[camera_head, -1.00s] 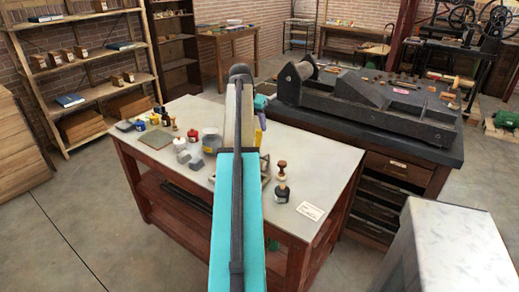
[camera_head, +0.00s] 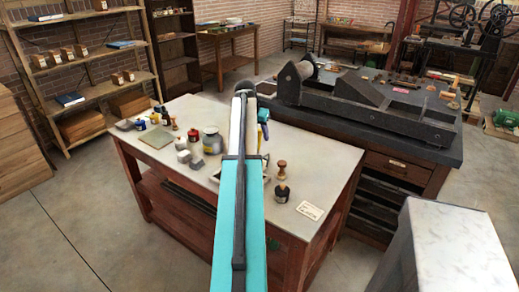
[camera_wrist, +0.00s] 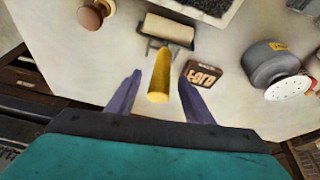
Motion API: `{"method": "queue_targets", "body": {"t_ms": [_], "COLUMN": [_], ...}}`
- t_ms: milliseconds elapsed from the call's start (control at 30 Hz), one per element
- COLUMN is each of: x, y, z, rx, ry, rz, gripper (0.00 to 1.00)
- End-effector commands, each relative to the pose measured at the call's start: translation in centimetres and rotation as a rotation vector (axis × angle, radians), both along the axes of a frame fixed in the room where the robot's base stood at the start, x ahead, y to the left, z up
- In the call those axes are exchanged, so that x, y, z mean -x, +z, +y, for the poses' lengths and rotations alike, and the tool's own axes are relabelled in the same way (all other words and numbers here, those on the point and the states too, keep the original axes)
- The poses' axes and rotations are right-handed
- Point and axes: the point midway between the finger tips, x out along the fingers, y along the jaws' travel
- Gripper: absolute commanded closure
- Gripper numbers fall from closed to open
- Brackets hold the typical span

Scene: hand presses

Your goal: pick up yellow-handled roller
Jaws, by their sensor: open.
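The yellow-handled roller (camera_wrist: 161,72) lies on the pale table top in the wrist view. Its yellow handle points towards me, and its cream cylinder (camera_wrist: 169,28) sits in a dark frame at the far end. My gripper (camera_wrist: 159,77) is open, with one purple finger on each side of the handle in the picture. The fingers do not appear to touch the handle; their height above it is hard to tell. In the head view my arm hides most of the roller and the fingers.
A dark lettered block (camera_wrist: 201,75) lies close beside my right finger. A grey container with a white perforated lid (camera_wrist: 291,86) is farther right. A wooden knob (camera_wrist: 92,15) is at upper left and a dark slab (camera_wrist: 205,5) beyond the cylinder. A large press (camera_head: 365,100) stands behind the table.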

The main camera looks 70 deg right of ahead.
Motion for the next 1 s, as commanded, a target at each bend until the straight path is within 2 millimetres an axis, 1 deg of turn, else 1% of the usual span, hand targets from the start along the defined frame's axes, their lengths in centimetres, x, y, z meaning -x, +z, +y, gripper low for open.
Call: {"method": "queue_targets", "body": {"t_ms": [133, 267, 600, 733, 1000], "x": [0.0, 0.1, 0.3, 0.3, 0.3], "y": [-0.4, -1.3, -4.3, -4.7, -4.8], "z": [-0.2, -0.5, -1.8, -1.9, -1.9], "rx": [-0.001, -0.002, -0.001, 0.0, 0.0], "ry": [0.0, 0.0, 0.0, 0.0, 0.001], "rz": [0.001, 0.001, 0.0, 0.0, 0.0], "gripper": [0.53, 0.53, 0.53, 0.53, 0.53]}}
